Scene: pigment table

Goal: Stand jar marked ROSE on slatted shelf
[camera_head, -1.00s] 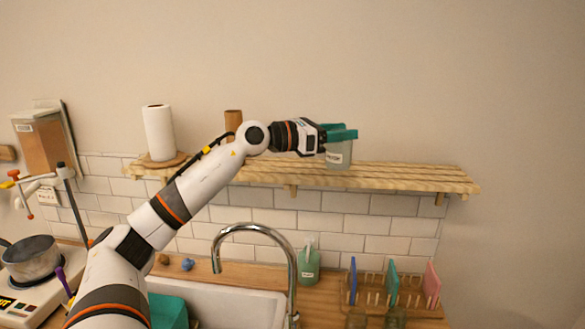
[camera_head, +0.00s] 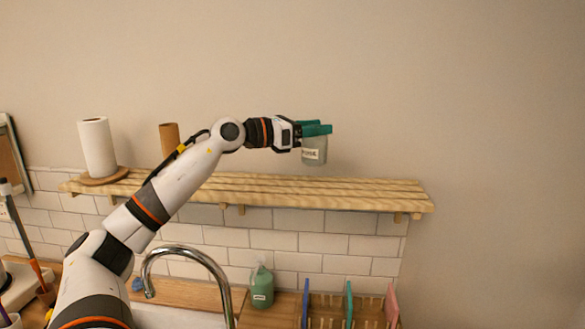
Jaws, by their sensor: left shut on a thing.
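The jar (camera_head: 314,151) is pale grey-green glass with a white label; the lettering is small and looks like ROSE. My left gripper (camera_head: 318,129), with green fingers, is shut on its upper part and holds it upright. The jar appears just above the slatted shelf (camera_head: 370,192), a light wooden shelf on the wall; whether its base touches the slats I cannot tell for sure, but a gap seems to show. My right gripper is not in view.
A paper towel roll (camera_head: 97,148) and a brown cardboard tube (camera_head: 169,139) stand on the shelf's left part. The shelf's right part is bare. Below are a tap (camera_head: 190,252), a green soap bottle (camera_head: 262,287) and a rack with coloured boards (camera_head: 348,305).

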